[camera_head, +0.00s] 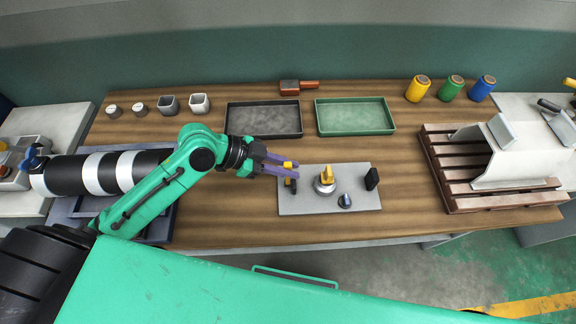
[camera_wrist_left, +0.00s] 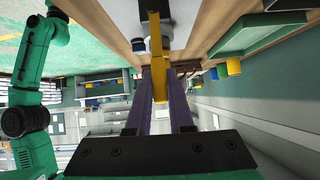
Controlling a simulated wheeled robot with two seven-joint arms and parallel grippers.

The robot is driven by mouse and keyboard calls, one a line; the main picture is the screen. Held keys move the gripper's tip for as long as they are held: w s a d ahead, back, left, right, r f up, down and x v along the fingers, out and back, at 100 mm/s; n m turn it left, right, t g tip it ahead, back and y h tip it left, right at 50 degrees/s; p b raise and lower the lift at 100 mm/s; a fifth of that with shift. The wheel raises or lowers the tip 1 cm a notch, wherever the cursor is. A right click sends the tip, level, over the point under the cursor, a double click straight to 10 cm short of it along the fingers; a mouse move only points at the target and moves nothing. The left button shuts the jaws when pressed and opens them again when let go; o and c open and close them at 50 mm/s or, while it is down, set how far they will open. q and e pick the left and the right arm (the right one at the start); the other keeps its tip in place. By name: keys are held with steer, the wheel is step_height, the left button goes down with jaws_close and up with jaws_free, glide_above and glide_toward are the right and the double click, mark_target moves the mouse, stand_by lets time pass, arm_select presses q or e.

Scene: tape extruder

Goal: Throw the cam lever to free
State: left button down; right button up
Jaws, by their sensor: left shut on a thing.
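A grey panel (camera_head: 305,205) lies on the wooden table and carries several controls. A yellow lever handle (camera_head: 288,164) stands at its left end, above a black part (camera_head: 290,187). My left gripper (camera_head: 296,169) reaches in from the left with its purple fingers around this lever. In the left wrist view the yellow lever (camera_wrist_left: 156,45) runs between the two purple fingers (camera_wrist_left: 160,95), which are shut on it. The lever's pivot is partly hidden by the fingers. My right gripper does not show in the head view.
Beside the lever on the panel are a yellow-topped round knob (camera_head: 326,180), a blue-grey pointer knob (camera_head: 345,200) and a black block (camera_head: 372,178). A black tray (camera_head: 264,134) and a green tray (camera_head: 355,131) lie behind. A brown pallet (camera_head: 490,200) stands right. Table between panel and pallet is clear.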

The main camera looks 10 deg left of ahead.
arm_select(q)
steer(key=shift+s+d+f+m+t, duration=0.1)
steer(key=shift+s+d+m+t, duration=0.1)
steer(key=shift+s+m+t, duration=0.4)
steer(key=shift+s, duration=0.1)
